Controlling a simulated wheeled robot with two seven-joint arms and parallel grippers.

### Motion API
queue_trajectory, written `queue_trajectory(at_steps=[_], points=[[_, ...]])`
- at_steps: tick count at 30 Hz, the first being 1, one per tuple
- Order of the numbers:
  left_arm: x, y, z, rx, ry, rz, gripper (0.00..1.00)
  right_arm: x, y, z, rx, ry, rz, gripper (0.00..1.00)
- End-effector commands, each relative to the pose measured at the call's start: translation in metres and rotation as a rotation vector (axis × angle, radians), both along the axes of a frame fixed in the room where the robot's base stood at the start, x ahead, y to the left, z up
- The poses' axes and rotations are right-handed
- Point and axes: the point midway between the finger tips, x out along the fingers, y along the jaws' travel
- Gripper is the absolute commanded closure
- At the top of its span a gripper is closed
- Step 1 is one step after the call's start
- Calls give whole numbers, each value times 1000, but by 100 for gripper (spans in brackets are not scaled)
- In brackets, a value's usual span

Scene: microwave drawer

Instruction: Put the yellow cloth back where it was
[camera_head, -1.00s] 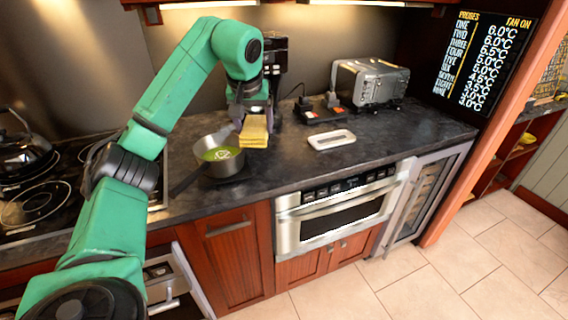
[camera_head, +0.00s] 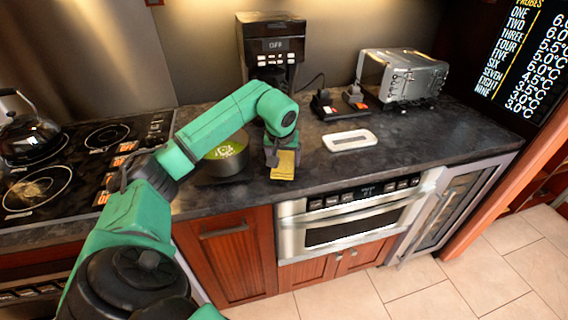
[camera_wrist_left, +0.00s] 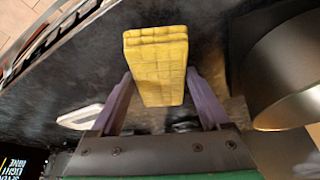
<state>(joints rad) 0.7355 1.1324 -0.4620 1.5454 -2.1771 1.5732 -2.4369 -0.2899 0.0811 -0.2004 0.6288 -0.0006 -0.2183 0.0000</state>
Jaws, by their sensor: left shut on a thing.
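The yellow cloth (camera_head: 284,165) is a folded, quilted block, held low at the front part of the dark counter (camera_head: 400,152). In the left wrist view the cloth (camera_wrist_left: 156,68) sits between the two fingers of my left gripper (camera_wrist_left: 162,95), which is shut on it. My left gripper (camera_head: 280,150) comes down from above in the head view, partly hidden by my arm. I cannot tell whether the cloth touches the counter. My right gripper is not in view.
A pot (camera_head: 228,160) with green contents stands just left of the cloth. A coffee machine (camera_head: 270,50) is behind. A white dish (camera_head: 349,140) lies to the right, with a toaster (camera_head: 403,76) further back. A microwave drawer (camera_head: 350,218) sits below the counter.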

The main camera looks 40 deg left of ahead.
Motion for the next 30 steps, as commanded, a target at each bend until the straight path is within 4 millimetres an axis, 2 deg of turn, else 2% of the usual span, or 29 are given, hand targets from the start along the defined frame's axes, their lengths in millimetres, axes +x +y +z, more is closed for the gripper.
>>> queue_trajectory(at_steps=[3, 11, 12, 13, 20, 23, 26, 30], points=[[-1, 0, -18, 0, 2, -1, 72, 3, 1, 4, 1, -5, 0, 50], [0, 0, -21, 1, -1, -1, 72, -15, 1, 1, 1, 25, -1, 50], [0, 0, -20, 0, 0, -1, 9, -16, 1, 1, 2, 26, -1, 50], [0, 0, -20, 0, 0, -1, 0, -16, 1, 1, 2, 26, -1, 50], [0, 0, -19, 0, 0, 0, 0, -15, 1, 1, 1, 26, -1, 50], [-2, -1, -13, 0, -4, -1, 0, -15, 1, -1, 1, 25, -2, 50], [-7, -5, 5, 2, -6, -1, 0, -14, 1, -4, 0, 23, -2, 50], [-20, -13, 42, 3, -8, -2, 0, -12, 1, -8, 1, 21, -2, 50]])
